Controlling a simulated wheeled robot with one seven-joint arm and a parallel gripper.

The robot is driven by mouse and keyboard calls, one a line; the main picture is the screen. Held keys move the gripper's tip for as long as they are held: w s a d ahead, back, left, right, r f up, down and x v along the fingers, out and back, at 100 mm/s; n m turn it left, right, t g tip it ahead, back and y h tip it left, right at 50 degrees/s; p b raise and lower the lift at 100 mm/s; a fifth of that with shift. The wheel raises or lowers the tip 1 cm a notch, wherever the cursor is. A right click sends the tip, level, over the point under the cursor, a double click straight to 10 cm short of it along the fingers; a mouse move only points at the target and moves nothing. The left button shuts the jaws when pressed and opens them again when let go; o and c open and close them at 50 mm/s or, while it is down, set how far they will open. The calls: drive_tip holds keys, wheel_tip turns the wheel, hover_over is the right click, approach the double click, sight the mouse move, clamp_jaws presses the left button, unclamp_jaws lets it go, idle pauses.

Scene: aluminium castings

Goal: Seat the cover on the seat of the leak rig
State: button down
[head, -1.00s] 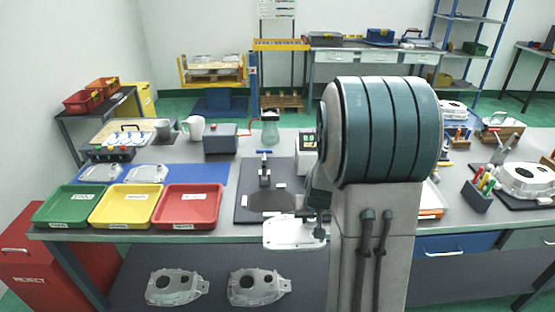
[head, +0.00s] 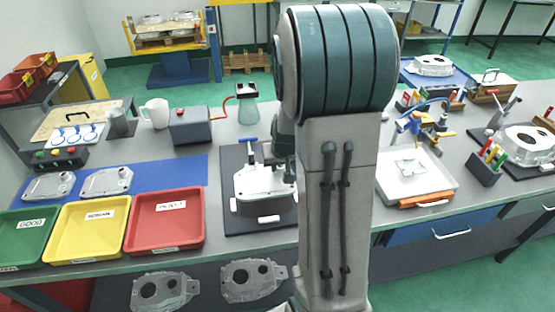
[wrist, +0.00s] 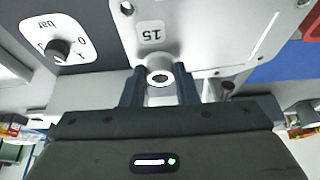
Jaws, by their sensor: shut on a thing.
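The cover (head: 262,184) is a pale metal plate. In the head view it is over the dark base plate of the leak rig (head: 232,222), in front of the rig's clamp with its blue handle (head: 249,148). The cover hides the seat; I cannot tell whether it touches it. In the wrist view the cover (wrist: 205,28) shows a "15" label, and my gripper (wrist: 160,82) is shut on a round boss at its edge. In the head view my arm hides most of the gripper.
Green, yellow (head: 88,229) and red trays (head: 165,220) stand left of the rig. A knob with a bar scale (wrist: 60,50) is close beside the cover in the wrist view. A white tray (head: 415,180) is right of my arm. Castings (head: 252,280) lie on the lower shelf.

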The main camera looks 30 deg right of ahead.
sight(281, 176)
drive_tip(key=shift+a, duration=0.15)
drive_tip(key=shift+s+f+b, duration=0.1)
drive_tip(key=shift+b, duration=0.25)
drive_tip(key=shift+f+b, duration=0.3)
wheel_tip(281, 176, down, 5)
drive_tip(key=b, duration=0.5)
drive_tip(key=shift+b, duration=0.4)
idle(1.5)
drive_tip(key=shift+f+b, duration=1.05)
drive_tip(key=shift+b, duration=0.05)
drive_tip(key=c, duration=1)
unclamp_jaws()
drive_tip(key=shift+c, duration=0.2)
drive_tip(key=shift+r, duration=0.1)
